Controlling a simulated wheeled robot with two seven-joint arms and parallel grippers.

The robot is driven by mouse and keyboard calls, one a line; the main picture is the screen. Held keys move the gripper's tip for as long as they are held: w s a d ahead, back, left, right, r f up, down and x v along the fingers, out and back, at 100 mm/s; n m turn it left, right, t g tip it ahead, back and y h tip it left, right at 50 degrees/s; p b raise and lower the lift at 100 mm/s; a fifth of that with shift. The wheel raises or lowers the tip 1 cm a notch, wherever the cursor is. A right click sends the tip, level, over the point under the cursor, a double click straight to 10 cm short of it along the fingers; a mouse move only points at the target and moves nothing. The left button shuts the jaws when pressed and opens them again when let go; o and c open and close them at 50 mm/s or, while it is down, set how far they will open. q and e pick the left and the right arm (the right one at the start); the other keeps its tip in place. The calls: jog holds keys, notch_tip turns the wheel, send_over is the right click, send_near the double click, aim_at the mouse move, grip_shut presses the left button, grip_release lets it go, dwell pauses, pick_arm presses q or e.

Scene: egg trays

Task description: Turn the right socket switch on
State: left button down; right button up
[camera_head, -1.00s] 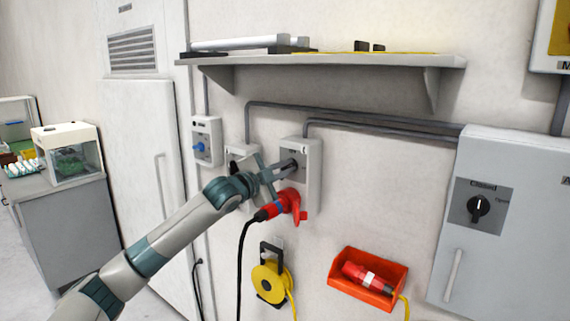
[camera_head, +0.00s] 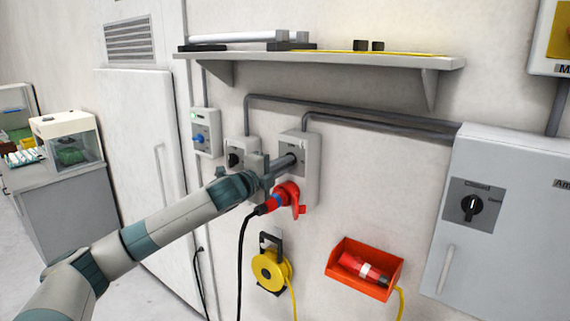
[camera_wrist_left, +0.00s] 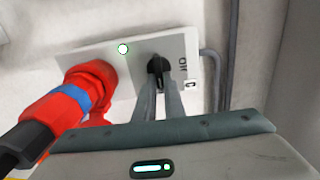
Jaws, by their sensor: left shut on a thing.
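The right socket (camera_head: 312,172) is a grey wall box with a red plug (camera_head: 284,195) in its lower front. My left gripper (camera_head: 286,162) reaches its upper front and is shut on the switch. In the left wrist view, the black switch knob (camera_wrist_left: 157,66) sits between the two fingers, against the light face plate (camera_wrist_left: 186,48). My right gripper is out of view.
A middle socket (camera_head: 234,153) with a dark knob and a left box (camera_head: 207,140) with a blue socket are close by. Below are a yellow cable reel (camera_head: 268,270) and a red bin (camera_head: 375,285). A shelf (camera_head: 320,65) is above; a grey cabinet (camera_head: 520,215) stands right.

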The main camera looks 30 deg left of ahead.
pick_arm(q)
jog(key=shift+f, duration=0.1)
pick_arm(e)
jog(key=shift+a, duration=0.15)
pick_arm(q)
jog(key=c, duration=1.8)
grip_release()
jog(key=shift+c, duration=0.2)
jog(key=shift+s, duration=0.1)
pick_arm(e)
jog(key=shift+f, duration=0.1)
